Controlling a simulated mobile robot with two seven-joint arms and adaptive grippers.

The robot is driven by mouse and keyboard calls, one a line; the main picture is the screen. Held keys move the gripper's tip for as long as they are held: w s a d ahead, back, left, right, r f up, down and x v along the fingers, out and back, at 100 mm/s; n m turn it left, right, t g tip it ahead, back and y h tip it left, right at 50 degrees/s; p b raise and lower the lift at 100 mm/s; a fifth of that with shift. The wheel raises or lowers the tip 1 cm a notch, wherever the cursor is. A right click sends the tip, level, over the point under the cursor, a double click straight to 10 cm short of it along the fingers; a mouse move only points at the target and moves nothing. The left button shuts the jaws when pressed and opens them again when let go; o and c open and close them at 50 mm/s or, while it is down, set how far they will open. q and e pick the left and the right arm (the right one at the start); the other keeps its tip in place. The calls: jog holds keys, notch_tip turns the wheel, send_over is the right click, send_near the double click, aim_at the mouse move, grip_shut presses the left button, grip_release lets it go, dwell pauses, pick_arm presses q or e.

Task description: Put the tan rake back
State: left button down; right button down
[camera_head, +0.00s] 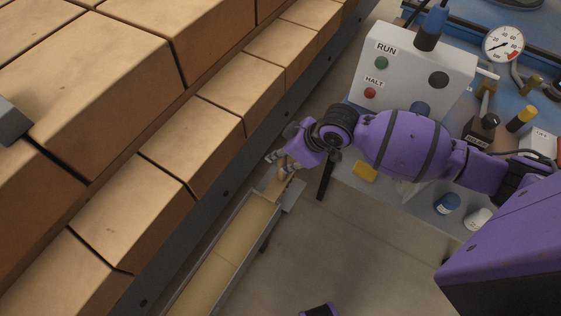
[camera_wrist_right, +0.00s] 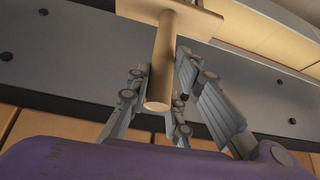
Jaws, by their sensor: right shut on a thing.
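The tan rake (camera_wrist_right: 164,62) shows in the right wrist view as a round handle with a flat tan board (camera_wrist_right: 196,17) at its far end. My right gripper (camera_wrist_right: 152,100) is shut around the handle, with its fingers on both sides and the handle's end towards the camera. In the head view, my right gripper (camera_head: 284,163) is at the upper end of a long, narrow metal trough (camera_head: 268,235). Part of the tan rake (camera_head: 273,187) shows just below the fingers, by the trough's end. I cannot tell whether it touches the trough.
Stacked tan bricks (camera_head: 165,143) fill the left, behind a dark metal rail (camera_head: 283,118). A control box (camera_head: 412,72) with RUN and HALT buttons stands at the upper right. A yellow block (camera_head: 365,172) and bottles (camera_head: 447,203) are below my right arm. Open floor (camera_head: 350,245) lies right of the trough.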

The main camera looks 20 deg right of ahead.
jog(key=w+f, duration=0.2)
jog(key=shift+w+d+f+b, duration=0.15)
jog(key=shift+w+f+b, duration=0.05)
jog(key=shift+f+b, duration=0.2)
jog(key=f+b, duration=0.1)
jog(key=f, duration=0.2)
jog(key=shift+w+f, duration=0.2)
pick_arm(q)
jog(key=shift+x, duration=1.2)
jog(key=shift+a, duration=0.1)
